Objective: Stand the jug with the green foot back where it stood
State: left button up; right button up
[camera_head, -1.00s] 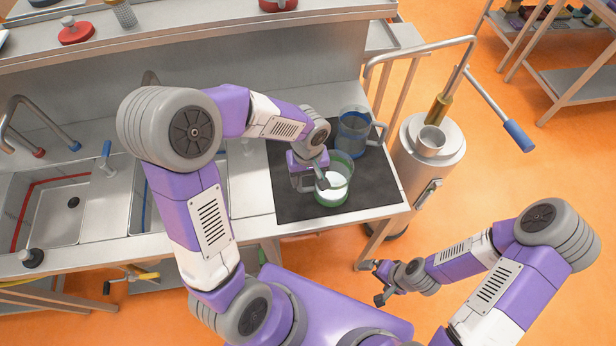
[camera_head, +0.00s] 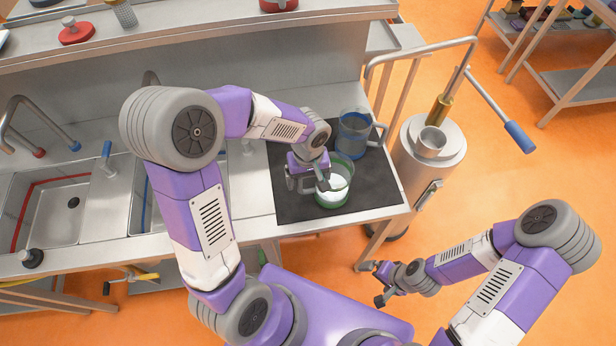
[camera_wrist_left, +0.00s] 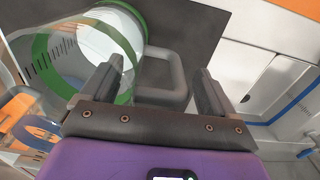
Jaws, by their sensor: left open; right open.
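The jug with the green foot (camera_head: 337,197) stands upright on the dark mat (camera_head: 290,208), with white contents. In the left wrist view the clear jug (camera_wrist_left: 92,48), with green bands and dark marks, fills the upper left. Its grey handle (camera_wrist_left: 172,72) lies between the fingers of my left gripper (camera_wrist_left: 158,90). In the head view my left gripper (camera_head: 308,183) is at the left side of the jug; it is open around the handle and not clamped on it. My right gripper (camera_head: 378,284) is open and empty, low over the floor beside the counter.
A jug with a blue foot (camera_head: 352,138) stands behind, on the same mat. A metal cylinder machine (camera_head: 428,165) with a long blue-tipped lever (camera_head: 517,135) stands right of the counter. Sinks (camera_head: 62,208) lie to the left. The mat's front left is clear.

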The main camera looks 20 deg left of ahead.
pick_arm(q)
notch_tip(320, 180, up, 12)
jog(key=shift+r+p, duration=0.1)
jog(key=shift+p, duration=0.6)
pick_arm(e)
jog(key=shift+r, duration=0.85)
